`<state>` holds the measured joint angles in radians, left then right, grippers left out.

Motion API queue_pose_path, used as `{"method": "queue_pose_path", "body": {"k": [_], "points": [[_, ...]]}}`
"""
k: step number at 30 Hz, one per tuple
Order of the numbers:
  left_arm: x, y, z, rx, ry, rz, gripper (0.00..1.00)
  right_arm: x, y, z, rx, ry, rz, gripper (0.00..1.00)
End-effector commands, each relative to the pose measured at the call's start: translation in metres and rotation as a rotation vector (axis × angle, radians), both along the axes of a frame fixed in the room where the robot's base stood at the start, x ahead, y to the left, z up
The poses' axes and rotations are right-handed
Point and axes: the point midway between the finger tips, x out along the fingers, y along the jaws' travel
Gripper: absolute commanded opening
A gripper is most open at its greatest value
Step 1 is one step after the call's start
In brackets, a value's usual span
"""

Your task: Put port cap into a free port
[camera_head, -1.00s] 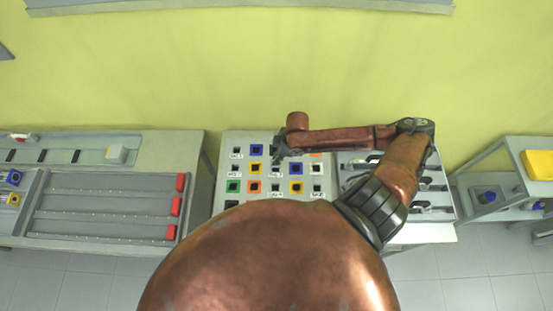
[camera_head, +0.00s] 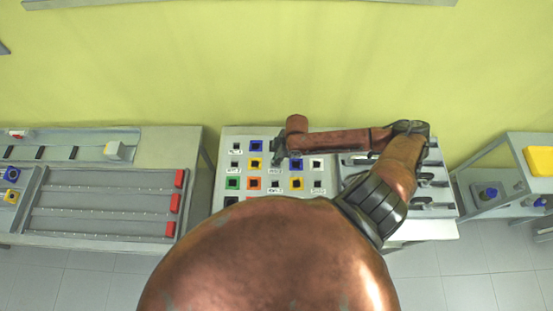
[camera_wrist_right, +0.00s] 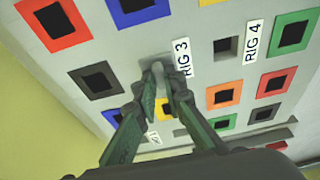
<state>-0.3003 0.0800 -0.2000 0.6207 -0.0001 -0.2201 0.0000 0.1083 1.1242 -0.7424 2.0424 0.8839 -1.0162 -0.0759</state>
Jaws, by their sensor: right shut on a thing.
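My right gripper (camera_wrist_right: 164,80) is shut on a small light-grey port cap (camera_wrist_right: 157,67), mostly hidden between the fingertips. In the right wrist view the cap is at the panel (camera_wrist_right: 190,28), over or at a grey port beside the "RIG 3" label (camera_wrist_right: 182,58). I cannot tell whether the cap is in the port. In the head view the right gripper (camera_head: 278,154) is over the upper middle of the panel (camera_head: 215,200), and the cap cannot be made out. My left gripper is not in view.
Framed ports surround the gripper, including a blue one (camera_wrist_right: 137,10), a black one (camera_wrist_right: 96,82) and an orange one (camera_wrist_right: 223,94). A rack with red-ended rails (camera_head: 110,205) is on the left. A shelf with a yellow bin (camera_head: 540,162) is on the right.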

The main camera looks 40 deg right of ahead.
Motion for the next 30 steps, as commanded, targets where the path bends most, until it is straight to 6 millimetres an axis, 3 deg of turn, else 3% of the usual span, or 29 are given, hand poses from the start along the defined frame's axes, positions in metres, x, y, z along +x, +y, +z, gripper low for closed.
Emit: {"method": "queue_pose_path", "body": {"k": [30], "points": [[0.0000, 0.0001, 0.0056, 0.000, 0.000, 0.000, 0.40, -0.0001, 0.0000, -0.0051, 0.000, 0.000, -0.001, 0.00]]}}
